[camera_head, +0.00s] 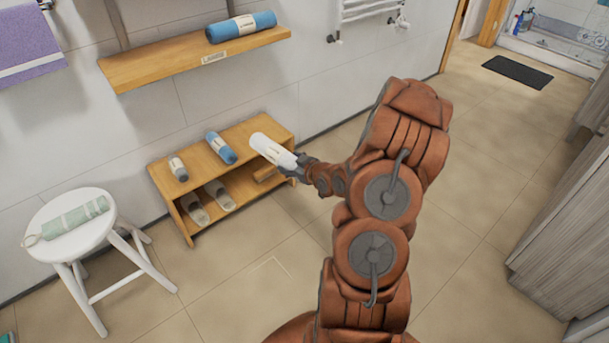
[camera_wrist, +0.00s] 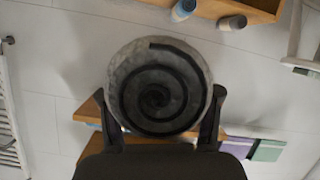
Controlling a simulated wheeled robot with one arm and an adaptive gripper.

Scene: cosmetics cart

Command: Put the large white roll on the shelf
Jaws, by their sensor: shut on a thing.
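The large white roll (camera_head: 270,149) is held in my gripper (camera_head: 300,166) in the head view, in front of the wall and above the right end of the low wooden bench. In the wrist view the roll's round end (camera_wrist: 158,88) with its dark spiral sits between the two fingers of my gripper (camera_wrist: 163,112). The wooden wall shelf (camera_head: 160,67) is higher on the wall, apart from the roll. A large blue roll (camera_head: 241,27) lies on its right part; its left part is bare. Part of the shelf also shows behind the roll in the wrist view (camera_wrist: 86,110).
The low bench (camera_head: 165,183) bears a small blue roll (camera_head: 221,148) and a small white roll (camera_head: 178,169), with slippers (camera_head: 220,195) below. A white stool (camera_head: 64,250) with a green towel (camera_head: 76,217) stands at left. A towel rail (camera_head: 368,11) is on the wall.

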